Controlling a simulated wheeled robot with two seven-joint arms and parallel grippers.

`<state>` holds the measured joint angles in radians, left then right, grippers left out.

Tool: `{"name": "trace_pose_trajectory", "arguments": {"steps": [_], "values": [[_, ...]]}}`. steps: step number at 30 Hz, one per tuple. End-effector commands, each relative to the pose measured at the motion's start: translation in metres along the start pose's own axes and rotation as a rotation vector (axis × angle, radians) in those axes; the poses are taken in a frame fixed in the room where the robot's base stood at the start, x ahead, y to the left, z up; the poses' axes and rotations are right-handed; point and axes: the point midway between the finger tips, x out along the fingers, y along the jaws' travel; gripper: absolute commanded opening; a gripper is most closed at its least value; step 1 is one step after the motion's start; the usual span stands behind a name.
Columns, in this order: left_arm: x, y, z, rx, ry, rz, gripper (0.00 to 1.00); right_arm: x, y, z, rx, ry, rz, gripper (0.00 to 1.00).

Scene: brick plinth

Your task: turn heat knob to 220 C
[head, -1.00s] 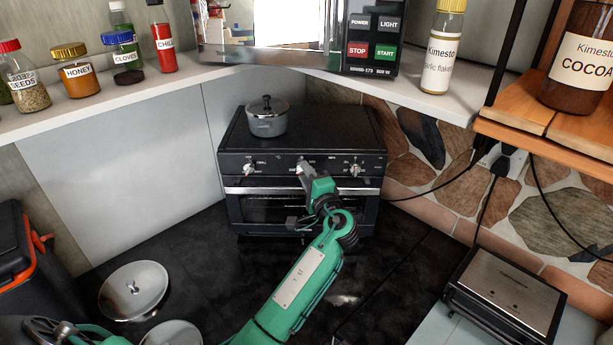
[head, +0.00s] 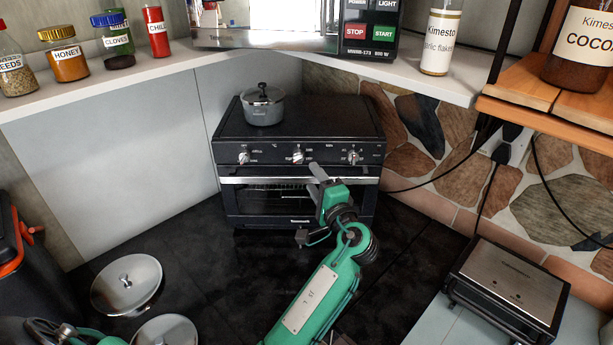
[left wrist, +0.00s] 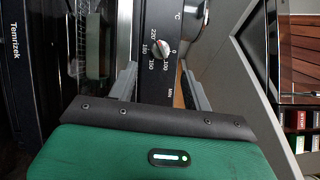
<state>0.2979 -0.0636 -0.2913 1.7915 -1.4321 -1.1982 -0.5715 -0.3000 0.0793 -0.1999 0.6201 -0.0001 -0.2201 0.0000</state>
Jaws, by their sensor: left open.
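The black toaster oven (head: 296,205) has a row of three knobs along its front. The heat knob (head: 298,157) is the middle one. In the left wrist view the heat knob (left wrist: 161,47) has a red mark and a printed scale from 0 through 100, 150 and 180 to 220. I cannot tell exactly which number the mark meets. My left gripper (head: 310,205) is open and empty, in front of the oven and below the knob row. In the left wrist view the left gripper's fingers (left wrist: 160,85) lie either side of the knob's line, apart from it.
A lidded grey pot (head: 263,108) stands on the oven top. A shelf (head: 175,68) with jars and a microwave (head: 265,35) is above. A sandwich press (head: 508,285) is at the right. Metal lids (head: 127,287) lie at the lower left.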

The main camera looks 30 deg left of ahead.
Motion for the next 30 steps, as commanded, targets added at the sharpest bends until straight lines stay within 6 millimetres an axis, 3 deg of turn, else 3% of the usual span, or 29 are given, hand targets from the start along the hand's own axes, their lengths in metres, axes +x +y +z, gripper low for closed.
{"name": "trace_pose_trajectory", "arguments": {"steps": [3, 10, 30], "values": [[-0.027, 0.005, -0.001, -0.002, 0.002, 0.002, 0.50, 0.017, 0.000, 0.001, 0.000, 0.000, 0.000, 0.36], [-0.059, 0.002, 0.000, -0.001, 0.001, 0.000, 0.50, 0.027, -0.001, 0.003, 0.000, 0.000, 0.000, 0.36], [-0.065, 0.000, 0.000, 0.000, 0.000, -0.001, 0.50, 0.028, -0.001, 0.002, 0.000, 0.001, -0.001, 0.36]]}}
